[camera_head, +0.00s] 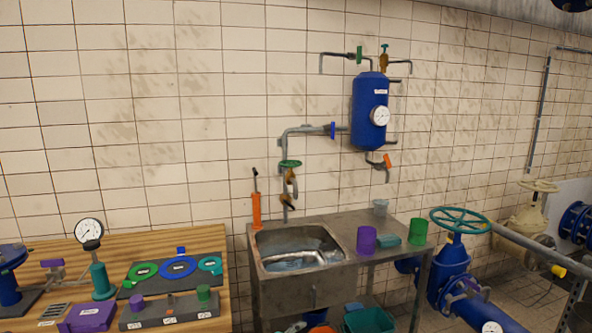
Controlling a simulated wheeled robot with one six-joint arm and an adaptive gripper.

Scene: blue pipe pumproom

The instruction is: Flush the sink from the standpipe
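A metal sink (268,238) is set into a steel counter below the tiled wall. Its basin holds a bluish, shiny patch; I cannot tell whether this is water or reflection. A grey standpipe (285,148) runs down the wall above the sink's back edge. It carries a green handwheel (290,163), a brass fitting (291,176) and a small lower tap (287,201). The handwheel's setting cannot be read, and no stream is clear below the pipe. My gripper is not in view.
A blue tank (369,108) with a gauge joins the pipe. Purple (366,240) and green (418,231) cups stand on the counter's right. An orange pump (256,211) stands left of the sink. A wooden bench (150,244) with tools fills the left; a large blue valve (455,262) stands right.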

